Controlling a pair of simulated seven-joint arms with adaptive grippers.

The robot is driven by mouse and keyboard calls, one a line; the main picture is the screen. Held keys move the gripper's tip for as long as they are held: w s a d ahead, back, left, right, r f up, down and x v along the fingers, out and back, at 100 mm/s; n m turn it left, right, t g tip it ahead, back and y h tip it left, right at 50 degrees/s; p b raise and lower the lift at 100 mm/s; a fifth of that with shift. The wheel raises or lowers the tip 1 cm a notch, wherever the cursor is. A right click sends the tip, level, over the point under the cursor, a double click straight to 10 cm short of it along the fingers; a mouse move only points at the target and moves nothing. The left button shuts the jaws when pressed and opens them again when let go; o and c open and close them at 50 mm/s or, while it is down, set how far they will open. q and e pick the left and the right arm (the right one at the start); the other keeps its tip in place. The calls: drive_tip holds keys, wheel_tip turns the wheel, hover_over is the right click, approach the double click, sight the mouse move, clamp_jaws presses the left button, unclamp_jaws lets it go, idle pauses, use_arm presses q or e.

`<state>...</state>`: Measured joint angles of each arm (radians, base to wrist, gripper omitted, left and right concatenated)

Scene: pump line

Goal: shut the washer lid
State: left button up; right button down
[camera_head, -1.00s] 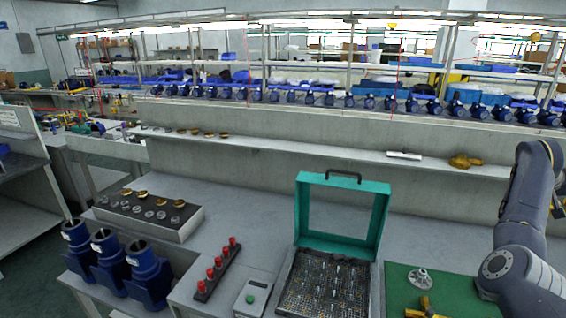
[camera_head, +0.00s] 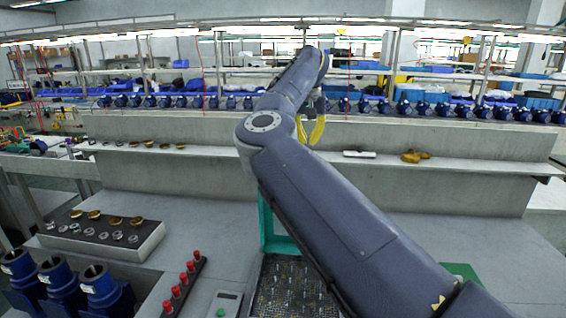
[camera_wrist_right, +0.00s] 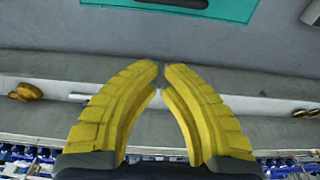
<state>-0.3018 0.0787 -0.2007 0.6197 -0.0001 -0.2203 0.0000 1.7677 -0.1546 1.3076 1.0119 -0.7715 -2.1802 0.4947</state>
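The washer is a box with a metal mesh basin (camera_head: 285,285) and a teal framed lid (camera_head: 266,225). The lid stands raised; my right arm hides most of it in the head view. In the right wrist view the lid's teal edge (camera_wrist_right: 225,8) and part of its dark handle (camera_wrist_right: 172,5) show at the top. My right gripper (camera_head: 313,140) has yellow fingers, is beyond and above the lid, and touches nothing. In the wrist view its fingertips (camera_wrist_right: 162,70) meet with nothing between them. My left gripper is not in view.
A shelf ledge (camera_head: 215,158) runs behind the bench, with brass parts (camera_head: 415,157) on it. Left of the washer are a rack of red-topped pieces (camera_head: 183,287), a grey button box (camera_head: 226,303), a parts tray (camera_head: 150,243) and blue pump housings (camera_head: 105,290).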

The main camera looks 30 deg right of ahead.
wheel_tip(320, 180, down, 10)
drive_tip(key=w, duration=0.2)
drive_tip(key=shift+s+a+r, duration=0.15)
drive_tip(key=shift+s+a, duration=0.1)
drive_tip(key=shift+s, duration=0.35)
drive_tip(key=shift+s+a+r, duration=0.15)
drive_tip(key=shift+s+a, duration=0.05)
drive_tip(key=shift+s, duration=0.45)
drive_tip(key=shift+s+a+r, duration=0.15)
drive_tip(key=shift+s+a, duration=0.1)
drive_tip(key=shift+s, duration=0.35)
drive_tip(key=shift+s, duration=0.1)
